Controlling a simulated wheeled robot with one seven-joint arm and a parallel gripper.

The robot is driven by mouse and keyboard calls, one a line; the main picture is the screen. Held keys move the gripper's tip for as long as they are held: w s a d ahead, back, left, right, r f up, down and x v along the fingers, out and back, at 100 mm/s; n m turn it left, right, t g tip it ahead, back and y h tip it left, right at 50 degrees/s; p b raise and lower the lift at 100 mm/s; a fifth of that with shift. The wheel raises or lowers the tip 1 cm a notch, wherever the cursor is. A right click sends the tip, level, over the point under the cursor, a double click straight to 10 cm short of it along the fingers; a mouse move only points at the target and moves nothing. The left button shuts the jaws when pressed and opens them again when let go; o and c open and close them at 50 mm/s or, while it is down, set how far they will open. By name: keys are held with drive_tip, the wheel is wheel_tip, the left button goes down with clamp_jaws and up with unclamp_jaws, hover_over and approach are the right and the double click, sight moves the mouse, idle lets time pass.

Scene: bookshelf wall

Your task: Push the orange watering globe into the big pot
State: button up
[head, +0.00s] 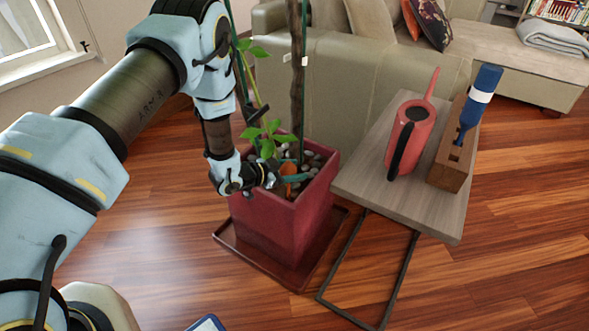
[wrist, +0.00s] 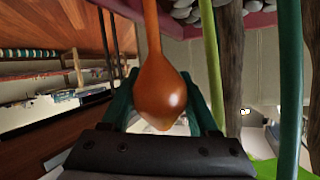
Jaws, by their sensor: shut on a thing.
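The orange watering globe (wrist: 162,92) is between the teal fingers of my gripper (wrist: 160,78) in the wrist view. Its round bulb is nearest the camera and its thin stem runs up out of the frame, so its tip is hidden. In the head view a small orange part of the globe (head: 289,169) shows beside my gripper (head: 284,181), at the pot's opening. The big pot (head: 268,232) is dark red and square, with grey pebbles on top and a plant inside. I cannot tell whether the stem is in the soil.
Plant stems (wrist: 232,80) and green stakes (wrist: 289,90) rise close beside my gripper. A sofa (head: 345,95) stands behind.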

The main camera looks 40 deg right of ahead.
drive_tip(key=shift+f+b, duration=2.15)
drive_tip(key=shift+f, duration=0.85)
drive_tip(key=o, duration=1.5)
drive_tip(key=shift+o, duration=0.2)
drive_tip(key=shift+w+a+r+p, duration=0.15)
drive_tip(key=shift+a+r+p, duration=0.65)
drive_tip(key=shift+a, duration=0.25)
drive_tip(key=shift+w+a+r+p, duration=0.1)
drive_tip(key=shift+a+r+p, duration=0.75)
drive_tip(key=shift+a, duration=0.15)
drive_tip(key=shift+w+a+r+p, duration=0.15)
drive_tip(key=shift+a+r+p, duration=0.65)
drive_tip(key=shift+a, duration=0.35)
drive_tip(key=shift+a, duration=0.1)
drive_tip(key=v, duration=1)
drive_tip(key=shift+a, duration=0.3)
